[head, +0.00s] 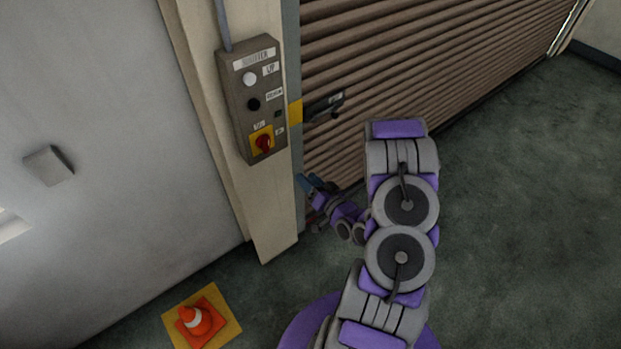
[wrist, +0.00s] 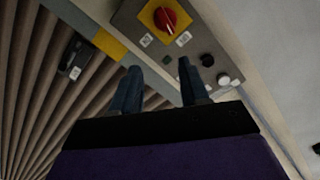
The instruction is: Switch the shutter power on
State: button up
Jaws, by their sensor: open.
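The shutter control box (head: 252,97) is a grey-brown panel on a cream post. It carries a white button marked UP, a black button and a red rotary switch (head: 263,142) on a yellow plate near its lower end. In the wrist view the red switch (wrist: 165,19) is at the top, its pale pointer mark visible. My gripper (head: 310,184) is low beside the post, below and to the right of the box. In the wrist view my gripper (wrist: 160,80) is open and empty, its two dark blue fingers apart, with the switch beyond them and not touched.
The ribbed brown shutter (head: 420,60) is down behind my arm. An orange cone (head: 198,322) stands on a yellow mat at the wall. The floor (head: 530,200) at right is clear.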

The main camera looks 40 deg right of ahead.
jog(key=shift+s, duration=0.35)
dwell(0.4)
jog(key=s+p, duration=0.3)
jog(key=s, duration=1.4)
jog(key=shift+s+d+r, duration=0.15)
jog(key=shift+d+r, duration=0.05)
jog(key=shift+d, duration=0.1)
